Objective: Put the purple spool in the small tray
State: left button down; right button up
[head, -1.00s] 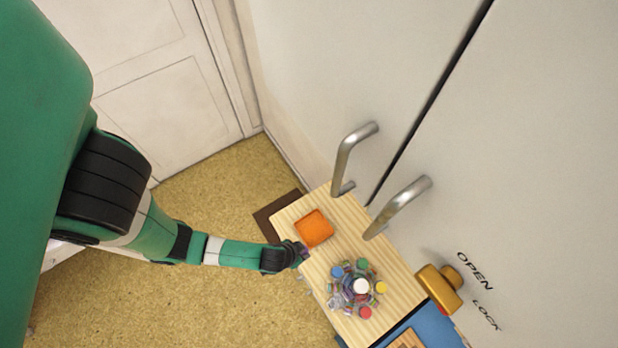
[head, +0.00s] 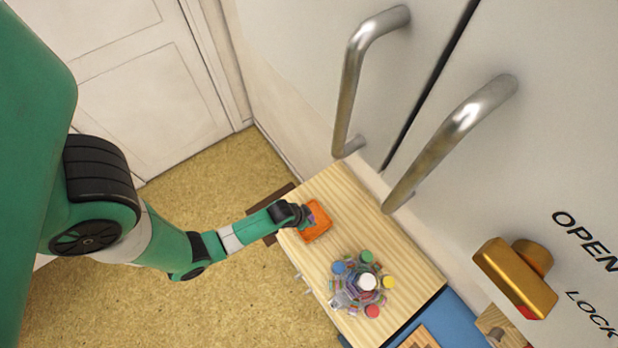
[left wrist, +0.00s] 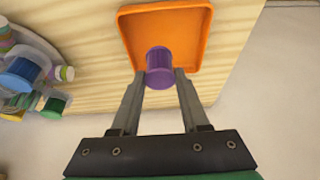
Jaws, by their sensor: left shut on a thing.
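The purple spool (left wrist: 159,65) is between the fingertips of my left gripper (left wrist: 158,80), which is shut on it. In the left wrist view the spool shows in front of the orange small tray (left wrist: 192,18). Whether it touches the tray floor I cannot tell. In the head view my left gripper (head: 304,216) is at the left edge of the small tray (head: 321,228), and it hides part of the tray. My right gripper is not in view.
A carousel of colored inkpads or spools (head: 362,285) stands on the wooden table (head: 412,268), nearer than the tray; it also shows in the left wrist view (left wrist: 22,72). Cabinet doors with large metal handles (head: 455,140) rise behind the table. A gold latch (head: 515,278) is at the right.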

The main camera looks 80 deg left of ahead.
pick_arm(q)
jog(key=shift+w+a+f, duration=0.25)
jog(key=shift+a+f, duration=0.2)
jog(key=shift+f, duration=0.15)
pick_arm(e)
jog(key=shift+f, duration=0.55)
pick_arm(q)
jog(key=f+b, duration=0.2)
jog(key=f, duration=0.1)
jog(key=shift+w+a+f+b, duration=0.1)
jog(key=shift+a+f+b, duration=0.2)
jog(key=shift+b, duration=0.1)
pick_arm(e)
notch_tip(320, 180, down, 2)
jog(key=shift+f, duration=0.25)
pick_arm(q)
jog(key=shift+f, duration=0.15)
jog(key=shift+c, duration=2)
grip_release()
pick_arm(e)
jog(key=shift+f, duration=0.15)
pick_arm(q)
jog(key=shift+r, duration=0.3)
jog(key=p+v, duration=0.9)
jog(key=v, duration=0.2)
jog(key=shift+s+r, duration=0.25)
jog(key=shift+r, duration=0.05)
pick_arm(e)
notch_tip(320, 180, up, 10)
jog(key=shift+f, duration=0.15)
